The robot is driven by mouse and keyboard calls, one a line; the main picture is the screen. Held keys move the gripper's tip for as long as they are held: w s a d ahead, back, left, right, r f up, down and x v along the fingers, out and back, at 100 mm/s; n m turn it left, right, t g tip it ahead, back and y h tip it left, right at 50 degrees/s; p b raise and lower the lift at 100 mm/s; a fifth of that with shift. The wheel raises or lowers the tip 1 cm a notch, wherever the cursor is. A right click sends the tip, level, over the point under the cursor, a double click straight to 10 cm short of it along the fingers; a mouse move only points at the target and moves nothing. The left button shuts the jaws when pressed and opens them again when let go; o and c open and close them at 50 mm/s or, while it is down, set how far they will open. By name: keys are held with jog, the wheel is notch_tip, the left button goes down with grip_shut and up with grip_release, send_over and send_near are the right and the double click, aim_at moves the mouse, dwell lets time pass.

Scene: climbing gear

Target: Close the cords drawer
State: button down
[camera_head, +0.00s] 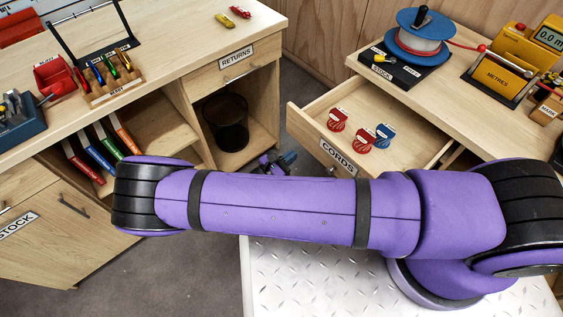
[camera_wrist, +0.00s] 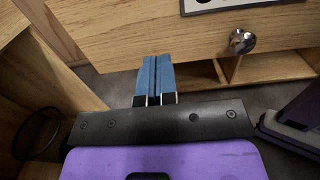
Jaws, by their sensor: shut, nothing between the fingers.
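The cords drawer (camera_head: 312,125) stands open under the right-hand counter, with its CORDS label (camera_head: 338,157) on the front. Two red cord items and one blue one lie inside. In the wrist view the wooden drawer front (camera_wrist: 130,30) fills the upper part, with a round metal knob (camera_wrist: 242,40) right of my gripper. My gripper (camera_wrist: 155,60) has blue fingers pressed together and empty. Its tips overlap the lower part of the front, left of the knob; I cannot tell whether they touch. In the head view my gripper (camera_head: 284,160) is partly hidden behind my arm.
On the right counter (camera_head: 455,95) are a cord reel (camera_head: 420,35) and a yellow meter (camera_head: 500,70). The left counter (camera_head: 170,60) has a RETURNS drawer (camera_head: 235,65) above a shelf with a dark bin (camera_head: 226,122). Grey floor lies between the counters.

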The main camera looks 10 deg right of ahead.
aim_at(313, 141)
jog(key=x, duration=0.7)
jog(key=shift+w+d+r, duration=0.1)
jog(key=shift+w+d, duration=0.05)
